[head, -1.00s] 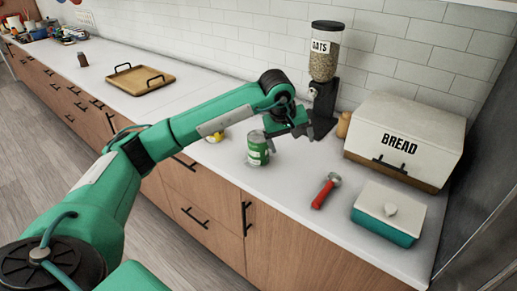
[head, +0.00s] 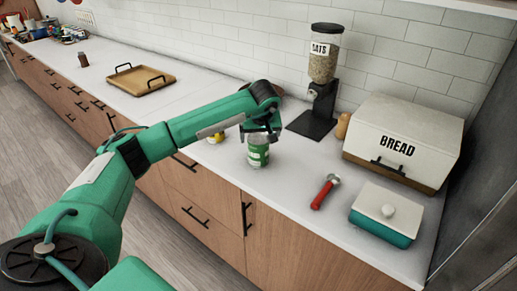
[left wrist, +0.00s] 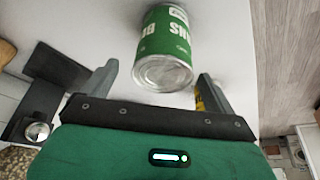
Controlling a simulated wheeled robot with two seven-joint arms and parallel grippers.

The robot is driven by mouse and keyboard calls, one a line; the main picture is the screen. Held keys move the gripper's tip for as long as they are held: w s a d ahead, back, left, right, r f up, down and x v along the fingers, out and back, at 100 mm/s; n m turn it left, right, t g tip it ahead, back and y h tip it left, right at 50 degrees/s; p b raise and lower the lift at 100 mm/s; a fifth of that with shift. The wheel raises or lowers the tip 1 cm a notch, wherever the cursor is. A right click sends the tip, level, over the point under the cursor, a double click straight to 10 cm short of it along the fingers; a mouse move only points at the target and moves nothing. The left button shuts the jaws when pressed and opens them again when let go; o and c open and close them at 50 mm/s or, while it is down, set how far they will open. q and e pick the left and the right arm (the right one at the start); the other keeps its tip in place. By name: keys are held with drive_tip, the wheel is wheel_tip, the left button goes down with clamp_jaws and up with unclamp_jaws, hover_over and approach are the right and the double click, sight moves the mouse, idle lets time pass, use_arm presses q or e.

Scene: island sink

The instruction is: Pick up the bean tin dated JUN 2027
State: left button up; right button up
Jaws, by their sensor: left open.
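A green-labelled tin (head: 258,153) with bare metal ends stands on the white counter. In the left wrist view the green tin (left wrist: 166,45) shows part of an upside-down BEANS label and a metal end; I cannot read a date. My left gripper (head: 262,136) is over the top of this tin. Its two fingers are apart, with the tin between and beyond them in the wrist view; contact cannot be told. A second, yellow-labelled tin (head: 217,138) is mostly hidden behind my left arm. My right gripper is out of view.
An oats dispenser (head: 324,70) stands behind the tin, with a bread box (head: 405,140) to the right. A red-handled tool (head: 324,192) and a teal butter dish (head: 386,214) lie right of the tin. A wooden tray (head: 141,79) sits further left.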

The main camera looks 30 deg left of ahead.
use_arm(q)
drive_tip(key=p+x, duration=0.1)
drive_tip(key=x, duration=0.2)
drive_tip(key=shift+a+f, duration=0.15)
drive_tip(key=shift+f, duration=0.05)
drive_tip(key=shift+w+a+f+p, duration=0.15)
drive_tip(key=shift+f+p, duration=0.15)
drive_tip(key=shift+f, duration=0.25)
drive_tip(key=shift+c, duration=1.1)
drive_tip(key=c, duration=1.1)
drive_tip(key=shift+c, duration=0.3)
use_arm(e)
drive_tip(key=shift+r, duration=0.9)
use_arm(q)
drive_tip(key=shift+r, duration=0.15)
